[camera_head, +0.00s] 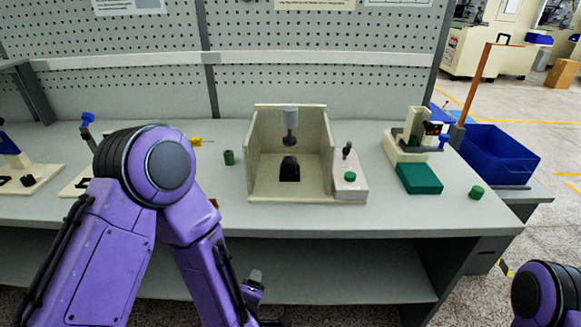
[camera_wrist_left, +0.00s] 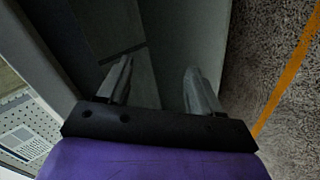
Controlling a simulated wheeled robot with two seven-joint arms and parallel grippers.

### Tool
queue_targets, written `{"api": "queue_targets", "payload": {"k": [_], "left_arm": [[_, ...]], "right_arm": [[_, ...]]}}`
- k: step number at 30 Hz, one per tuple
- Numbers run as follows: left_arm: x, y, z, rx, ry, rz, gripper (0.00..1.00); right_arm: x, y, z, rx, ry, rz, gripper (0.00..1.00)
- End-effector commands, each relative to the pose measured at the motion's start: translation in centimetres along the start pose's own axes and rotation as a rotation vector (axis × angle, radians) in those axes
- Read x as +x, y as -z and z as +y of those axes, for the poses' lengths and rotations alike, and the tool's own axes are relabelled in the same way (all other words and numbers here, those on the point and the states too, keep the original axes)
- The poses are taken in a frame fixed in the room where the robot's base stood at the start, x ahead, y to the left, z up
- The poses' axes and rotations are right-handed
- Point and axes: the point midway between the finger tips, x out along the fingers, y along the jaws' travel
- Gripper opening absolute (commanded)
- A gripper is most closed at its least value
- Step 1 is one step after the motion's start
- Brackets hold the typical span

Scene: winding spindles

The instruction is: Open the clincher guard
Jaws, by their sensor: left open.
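The clincher (camera_head: 289,135) stands mid-table inside a beige three-sided housing (camera_head: 254,150). Its grey head hangs above a black base (camera_head: 289,170). The front of the housing looks open to view; I cannot make out a separate guard panel there. A small beige box with a dark lever and a green button (camera_head: 350,176) adjoins its right side. My right gripper is out of view.
A green cylinder (camera_head: 229,158) stands left of the housing. Another fixture (camera_head: 405,148), a green block (camera_head: 419,177) and a second green cylinder (camera_head: 476,192) are to the right. A blue bin (camera_head: 497,155) is beyond. The table front before the housing is clear.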

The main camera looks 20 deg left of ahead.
Motion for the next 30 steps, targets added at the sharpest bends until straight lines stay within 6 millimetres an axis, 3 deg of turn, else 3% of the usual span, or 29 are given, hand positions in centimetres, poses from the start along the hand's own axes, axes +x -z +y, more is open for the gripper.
{"api": "queue_targets", "payload": {"k": [1,3,6,9,13,24,30], "left_arm": [[-1.1,-0.4,6.3,-0.216,-0.142,0.010,0.65],[-3.6,-0.6,13.3,-0.510,-0.309,-0.006,0.65],[-7.8,-0.4,20.5,-0.842,-0.491,-0.070,0.65],[-10.8,-0.1,24.1,-1.037,-0.593,-0.131,0.65],[-11.3,0.2,25.8,-1.113,-0.627,-0.157,0.65],[-5.0,1.6,29.9,-1.107,-0.624,-0.155,0.65],[-3.3,1.9,30.8,-1.104,-0.622,-0.156,0.65]], "right_arm": [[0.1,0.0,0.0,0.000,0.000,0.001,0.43],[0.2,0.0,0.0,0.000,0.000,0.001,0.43],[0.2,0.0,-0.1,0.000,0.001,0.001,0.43],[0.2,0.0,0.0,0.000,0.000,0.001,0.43],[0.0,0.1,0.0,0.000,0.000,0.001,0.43],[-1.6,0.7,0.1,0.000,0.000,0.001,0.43],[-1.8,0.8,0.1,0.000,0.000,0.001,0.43]]}}
